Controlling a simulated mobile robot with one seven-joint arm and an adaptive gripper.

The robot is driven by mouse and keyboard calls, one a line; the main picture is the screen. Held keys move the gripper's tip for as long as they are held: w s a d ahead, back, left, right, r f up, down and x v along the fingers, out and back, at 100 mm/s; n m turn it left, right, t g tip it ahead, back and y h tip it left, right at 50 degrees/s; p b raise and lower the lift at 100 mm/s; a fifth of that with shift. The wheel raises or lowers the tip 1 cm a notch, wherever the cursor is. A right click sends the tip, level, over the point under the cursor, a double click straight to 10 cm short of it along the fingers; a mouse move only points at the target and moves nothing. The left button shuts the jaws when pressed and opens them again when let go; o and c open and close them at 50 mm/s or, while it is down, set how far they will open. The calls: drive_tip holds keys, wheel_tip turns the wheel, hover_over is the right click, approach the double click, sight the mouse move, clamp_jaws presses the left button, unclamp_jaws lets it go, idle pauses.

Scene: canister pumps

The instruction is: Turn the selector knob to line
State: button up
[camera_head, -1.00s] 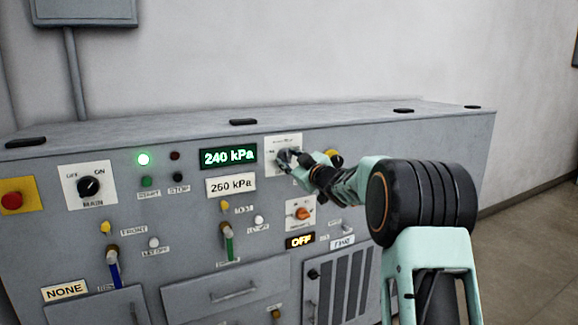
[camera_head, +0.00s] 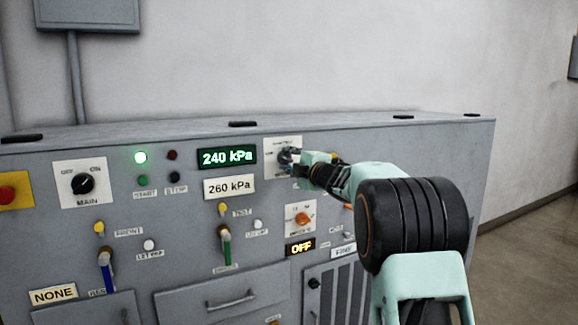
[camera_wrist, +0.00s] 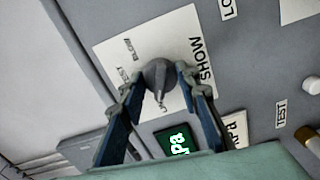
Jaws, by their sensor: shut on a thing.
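The selector knob (camera_wrist: 158,76) is dark grey, on a white plate (camera_wrist: 112,52) marked SHOW. In the wrist view its pointer is toward the lower edge of the plate, near a label that starts with L and is partly hidden. Two other labels stand on the plate's left side. My gripper (camera_wrist: 157,84) is shut on the knob, one finger on each side. In the head view the knob (camera_head: 285,157) is partly covered by my gripper (camera_head: 294,161), right of the green 240 kPa display (camera_head: 227,157).
A black MAIN knob (camera_head: 83,184) and a lit green lamp (camera_head: 140,157) are to the left. An orange knob (camera_head: 302,218) sits below, above an OFF display (camera_head: 300,247). Levers (camera_head: 225,244), buttons and drawers fill the grey panel front. The cabinet top is mostly clear.

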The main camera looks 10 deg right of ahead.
drive_tip(key=shift+n, duration=0.6)
drive_tip(key=shift+b, duration=0.3)
drive_tip(key=o, duration=1.2)
drive_tip(key=shift+c, duration=0.2)
drive_tip(key=shift+s, duration=0.1)
drive_tip(key=v, duration=1.1)
drive_tip(key=shift+s+d, duration=0.2)
drive_tip(key=shift+s, duration=0.15)
